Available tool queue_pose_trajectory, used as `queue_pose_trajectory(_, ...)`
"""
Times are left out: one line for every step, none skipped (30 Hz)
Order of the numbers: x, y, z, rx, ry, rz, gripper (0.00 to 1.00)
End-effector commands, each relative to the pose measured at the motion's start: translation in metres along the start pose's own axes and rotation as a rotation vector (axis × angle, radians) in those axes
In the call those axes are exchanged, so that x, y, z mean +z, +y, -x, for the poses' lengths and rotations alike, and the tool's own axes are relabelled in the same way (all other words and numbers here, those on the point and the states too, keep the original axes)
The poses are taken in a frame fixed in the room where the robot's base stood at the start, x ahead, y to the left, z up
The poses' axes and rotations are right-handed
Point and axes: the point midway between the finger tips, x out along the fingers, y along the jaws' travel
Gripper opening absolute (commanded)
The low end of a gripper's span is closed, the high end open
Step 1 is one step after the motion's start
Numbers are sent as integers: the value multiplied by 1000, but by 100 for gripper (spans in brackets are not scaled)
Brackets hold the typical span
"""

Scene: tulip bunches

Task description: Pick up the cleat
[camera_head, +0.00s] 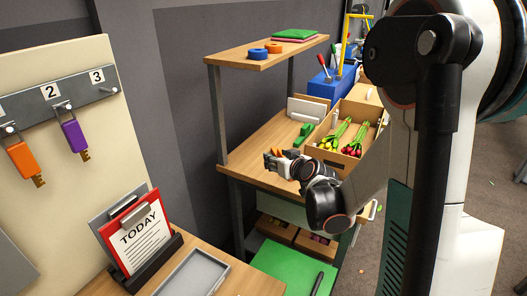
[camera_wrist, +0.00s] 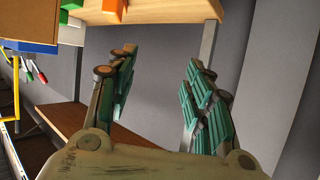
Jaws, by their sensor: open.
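No part is plainly marked as the cleat. A small green piece with a raised part (camera_head: 304,132) lies on the wooden bench near the back, the likeliest cleat by shape. A small orange piece (camera_head: 278,152) shows beside my gripper (camera_head: 272,162), partly hidden by it.
An open wooden box (camera_head: 337,157) with tulip bunches stands right of the green piece. A white holder (camera_head: 307,108) and a blue box (camera_head: 325,87) stand behind. An upper shelf (camera_head: 240,59) overhangs the back of the bench. The bench's back left (camera_head: 265,137) is bare.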

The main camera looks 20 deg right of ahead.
Motion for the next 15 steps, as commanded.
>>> queue_pose_trajectory(4,16,-8,19,18,-1,47)
queue_pose_trajectory(8,25,-12,28,28,2,47)
queue_pose_trajectory(12,35,-17,40,41,3,47)
queue_pose_trajectory(15,42,-20,49,50,5,47)
queue_pose_trajectory(18,49,-23,58,59,6,47)
queue_pose_trajectory(22,57,-26,67,68,8,47)
queue_pose_trajectory(25,62,-27,74,75,10,47)
queue_pose_trajectory(28,67,-29,80,81,10,47)
queue_pose_trajectory(31,72,-30,89,87,12,47)
queue_pose_trajectory(33,76,-31,93,92,13,47)
queue_pose_trajectory(34,78,-32,96,95,13,47)
queue_pose_trajectory(36,81,-33,99,98,13,47)
queue_pose_trajectory(37,82,-34,101,100,14,47)
queue_pose_trajectory(38,83,-35,102,101,15,47)
queue_pose_trajectory(38,84,-38,103,102,16,47)
